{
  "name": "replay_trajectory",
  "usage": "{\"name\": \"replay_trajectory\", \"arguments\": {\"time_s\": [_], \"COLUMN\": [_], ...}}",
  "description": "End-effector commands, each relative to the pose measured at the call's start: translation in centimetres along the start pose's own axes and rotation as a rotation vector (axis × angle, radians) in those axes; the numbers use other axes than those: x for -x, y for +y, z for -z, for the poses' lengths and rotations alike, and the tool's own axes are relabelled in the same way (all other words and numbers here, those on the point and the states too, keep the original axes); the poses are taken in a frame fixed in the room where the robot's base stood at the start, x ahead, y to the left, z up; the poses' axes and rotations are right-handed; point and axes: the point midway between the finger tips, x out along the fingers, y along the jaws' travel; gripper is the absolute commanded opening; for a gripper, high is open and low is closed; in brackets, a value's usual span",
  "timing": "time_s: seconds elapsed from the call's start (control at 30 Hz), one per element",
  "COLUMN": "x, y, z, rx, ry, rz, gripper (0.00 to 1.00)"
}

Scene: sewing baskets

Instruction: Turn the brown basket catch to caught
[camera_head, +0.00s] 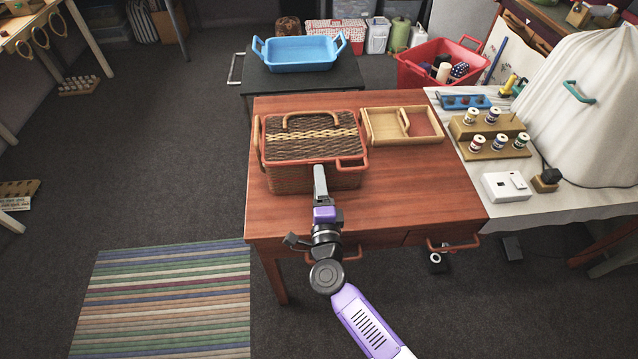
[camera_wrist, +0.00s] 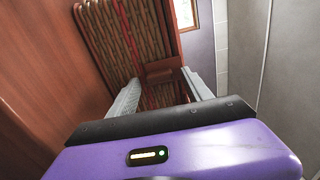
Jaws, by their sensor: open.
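The brown wicker basket (camera_head: 290,180) stands on the wooden table, its lid (camera_head: 300,145) lying down. My gripper (camera_head: 319,170) is at the basket's front face, just right of its middle, and covers part of that face. In the wrist view the basket's weave (camera_wrist: 125,45) fills the upper left. My gripper's two fingers (camera_wrist: 164,88) are apart there, with a small reddish-brown piece (camera_wrist: 165,70) beyond and between them. It may be the catch; its turn position cannot be told. Whether the fingers touch it is unclear. In the head view the catch is hidden or too small to make out.
A light wooden divided tray (camera_head: 425,140) sits right of the basket on the table (camera_head: 400,195). A blue tub (camera_head: 300,65) stands on a dark stand behind. Thread spools (camera_head: 500,142) are on the right-hand table. The table's front right is clear.

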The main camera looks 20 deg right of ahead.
Motion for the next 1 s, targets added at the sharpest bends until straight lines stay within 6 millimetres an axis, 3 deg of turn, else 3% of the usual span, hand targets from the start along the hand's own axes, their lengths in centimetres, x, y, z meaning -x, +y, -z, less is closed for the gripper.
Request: {"name": "replay_trajectory", "arguments": {"time_s": [0.53,1.0], "x": [7.2,7.8], "y": [0.1,0.1], "z": [0.0,0.0], "rx": [-0.001,0.000], "ry": [0.000,0.000], "rz": [-0.002,-0.001], "gripper": [0.58,0.58]}}
